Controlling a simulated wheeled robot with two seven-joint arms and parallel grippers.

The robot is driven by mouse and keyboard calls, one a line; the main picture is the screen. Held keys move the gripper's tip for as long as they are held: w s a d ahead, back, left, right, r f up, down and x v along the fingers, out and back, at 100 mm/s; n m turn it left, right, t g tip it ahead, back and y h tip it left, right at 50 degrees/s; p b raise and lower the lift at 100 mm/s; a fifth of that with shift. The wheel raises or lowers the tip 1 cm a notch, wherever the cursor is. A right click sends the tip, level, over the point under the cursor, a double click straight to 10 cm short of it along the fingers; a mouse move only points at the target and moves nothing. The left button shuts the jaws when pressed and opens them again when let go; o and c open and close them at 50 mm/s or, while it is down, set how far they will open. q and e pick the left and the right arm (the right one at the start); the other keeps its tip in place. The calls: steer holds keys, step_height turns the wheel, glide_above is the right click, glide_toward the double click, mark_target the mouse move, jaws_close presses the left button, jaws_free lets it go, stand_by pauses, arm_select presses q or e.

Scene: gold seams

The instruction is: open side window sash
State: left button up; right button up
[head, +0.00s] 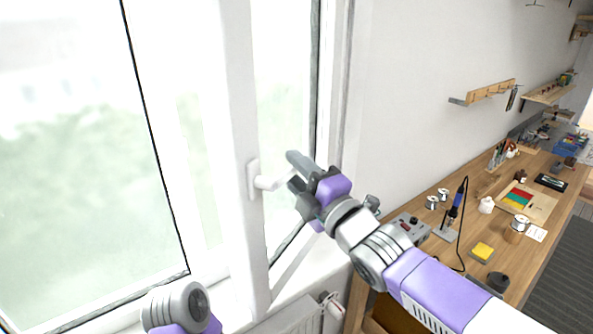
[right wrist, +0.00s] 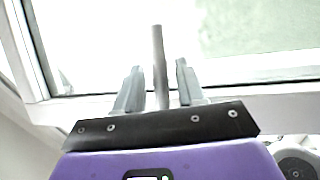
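The side window sash (head: 240,130) is a tall white frame with a narrow pane, right of a large pane. I cannot tell whether it stands ajar. Its white handle (head: 267,183) sits on the sash's upright and sticks out toward my right gripper (head: 297,173). In the right wrist view, the handle's bar (right wrist: 159,62) stands between the two fingers of my right gripper (right wrist: 159,85), with a small gap on each side. The fingers are open around it. The handle's far part is hidden by the gripper in the head view. My left gripper is out of view.
A wooden workbench (head: 520,240) with tools, spools and a soldering iron (head: 457,205) runs along the right wall. A radiator (head: 290,322) is below the sill. A wooden rack (head: 490,90) hangs on the wall. Part of my left arm shows at the bottom left.

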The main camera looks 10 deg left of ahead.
steer(key=v, duration=0.7)
steer(key=shift+d, duration=0.25)
steer(key=shift+s, duration=0.1)
